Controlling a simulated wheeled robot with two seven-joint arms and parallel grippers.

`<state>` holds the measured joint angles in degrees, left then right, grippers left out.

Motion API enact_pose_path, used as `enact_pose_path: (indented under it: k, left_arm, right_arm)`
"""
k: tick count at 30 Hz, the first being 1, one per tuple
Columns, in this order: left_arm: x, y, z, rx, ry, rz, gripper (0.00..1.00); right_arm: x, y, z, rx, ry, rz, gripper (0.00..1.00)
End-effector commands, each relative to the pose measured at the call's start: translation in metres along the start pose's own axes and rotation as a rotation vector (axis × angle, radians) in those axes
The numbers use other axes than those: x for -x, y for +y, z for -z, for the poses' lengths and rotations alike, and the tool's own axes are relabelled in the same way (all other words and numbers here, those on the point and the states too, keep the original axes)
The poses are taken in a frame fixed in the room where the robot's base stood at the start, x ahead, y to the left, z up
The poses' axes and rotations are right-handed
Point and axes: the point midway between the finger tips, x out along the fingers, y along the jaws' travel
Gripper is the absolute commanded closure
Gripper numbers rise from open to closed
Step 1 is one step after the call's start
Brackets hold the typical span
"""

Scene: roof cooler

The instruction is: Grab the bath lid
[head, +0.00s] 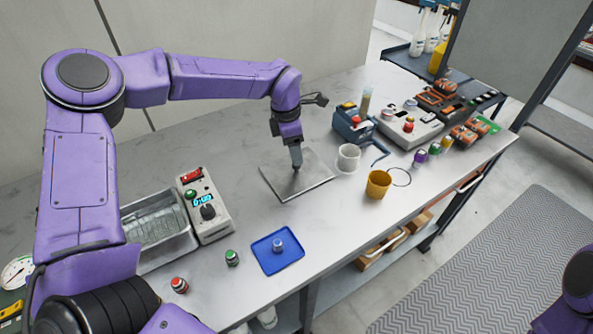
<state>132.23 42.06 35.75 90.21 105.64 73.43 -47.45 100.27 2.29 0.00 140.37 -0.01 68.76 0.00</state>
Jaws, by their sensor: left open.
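The bath lid (312,184) is a flat grey metal square lying on the bench, near its middle. My left gripper (296,166) points down over the middle of the lid, with its fingers open. Its tips are at or just above the lid; any handle there is hidden by the fingers, and I cannot tell whether they touch it. The open metal bath (157,228) stands at the left, beside a control box (205,206) with a lit display. My right gripper is out of view; only a piece of purple arm shows at the lower right.
A white cup (348,158) and a yellow cup (379,184) stand right of the lid. Devices and coloured-capped vials fill the bench's far right. Bare bench surrounds the lid's front and left.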

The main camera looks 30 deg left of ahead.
Motion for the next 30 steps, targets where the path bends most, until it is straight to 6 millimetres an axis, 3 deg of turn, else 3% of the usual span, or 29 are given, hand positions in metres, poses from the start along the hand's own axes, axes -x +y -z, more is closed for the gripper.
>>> enact_pose_path:
  k: [3, 7, 14, 15, 20, 30]
  left_arm:
    - [-0.019, -0.002, 0.005, -0.001, 0.005, 0.003, 0.43]
    - [-0.039, -0.001, 0.004, 0.0, 0.002, 0.002, 0.43]
    - [-0.043, -0.001, 0.004, 0.0, -0.001, 0.0, 0.43]
    - [-0.043, -0.001, 0.004, 0.0, -0.001, 0.0, 0.49]
    - [-0.043, -0.001, 0.004, 0.0, -0.001, 0.0, 1.0]
    - [-0.04, -0.001, 0.003, 0.0, -0.003, -0.001, 1.0]
  right_arm:
    - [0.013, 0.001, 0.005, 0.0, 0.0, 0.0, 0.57]
    - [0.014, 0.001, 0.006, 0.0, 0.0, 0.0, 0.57]
    - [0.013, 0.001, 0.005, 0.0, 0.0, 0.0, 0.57]
    - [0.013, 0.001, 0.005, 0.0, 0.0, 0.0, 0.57]
    - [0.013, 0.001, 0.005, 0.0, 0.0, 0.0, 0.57]
    - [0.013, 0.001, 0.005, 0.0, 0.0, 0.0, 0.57]
